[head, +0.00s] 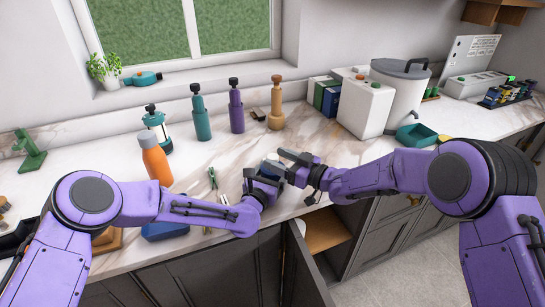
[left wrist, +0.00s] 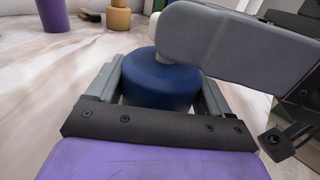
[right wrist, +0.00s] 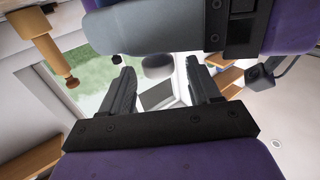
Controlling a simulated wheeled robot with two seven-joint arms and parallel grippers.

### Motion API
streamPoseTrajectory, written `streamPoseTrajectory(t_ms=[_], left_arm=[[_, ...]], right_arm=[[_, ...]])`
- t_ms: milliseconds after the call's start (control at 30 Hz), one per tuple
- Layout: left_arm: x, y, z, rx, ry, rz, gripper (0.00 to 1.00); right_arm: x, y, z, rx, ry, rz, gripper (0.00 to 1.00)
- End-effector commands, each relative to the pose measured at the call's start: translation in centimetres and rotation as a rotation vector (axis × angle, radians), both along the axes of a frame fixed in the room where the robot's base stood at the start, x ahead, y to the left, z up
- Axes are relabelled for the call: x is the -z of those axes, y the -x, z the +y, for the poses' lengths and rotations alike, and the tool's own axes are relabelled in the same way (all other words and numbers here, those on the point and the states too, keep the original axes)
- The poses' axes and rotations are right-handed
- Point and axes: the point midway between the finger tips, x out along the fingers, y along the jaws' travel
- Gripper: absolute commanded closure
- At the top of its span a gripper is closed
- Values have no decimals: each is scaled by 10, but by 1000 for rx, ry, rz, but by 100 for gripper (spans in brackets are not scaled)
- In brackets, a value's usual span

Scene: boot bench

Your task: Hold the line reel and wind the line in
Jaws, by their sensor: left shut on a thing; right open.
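The line reel (left wrist: 158,82) is a dark blue round body in the left wrist view, held between the two fingers of my left gripper (head: 265,176). A pale knob at its top edge (left wrist: 155,38) shows beside a grey finger of my right gripper, which crosses close over the reel. In the head view only a little of the blue reel (head: 270,167) shows between the grippers, above the counter's front part. My right gripper (head: 291,162) is open; its spread fingers show in the right wrist view (right wrist: 162,88). I cannot tell whether it touches the knob.
The marble counter (head: 235,180) carries an orange bottle (head: 155,160), a lantern (head: 157,125) and several tall bottles behind. A white box (head: 365,107) and a lidded bin (head: 402,88) stand right of centre. A cabinet door (head: 305,265) hangs open below the grippers.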

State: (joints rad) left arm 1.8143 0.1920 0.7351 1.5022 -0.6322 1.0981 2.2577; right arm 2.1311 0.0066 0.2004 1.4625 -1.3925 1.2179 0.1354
Motion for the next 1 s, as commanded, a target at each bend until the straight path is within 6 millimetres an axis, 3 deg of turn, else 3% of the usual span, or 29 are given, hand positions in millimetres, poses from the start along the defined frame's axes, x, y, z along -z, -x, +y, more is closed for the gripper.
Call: streamPoseTrajectory(t_ms=[133,433,467,600,1000], left_arm=[[0,0,0,-1,0,1,58],[1,0,0,0,0,1,58],[1,0,0,0,0,1,58],[0,0,0,0,0,1,58],[0,0,0,0,1,1,58]], right_arm=[[0,-11,16,-1,0,0,38],[0,-14,19,1,0,0,38],[0,-14,19,1,0,0,41],[0,-14,19,1,-1,-1,87],[-2,-14,20,64,-6,-4,90]])
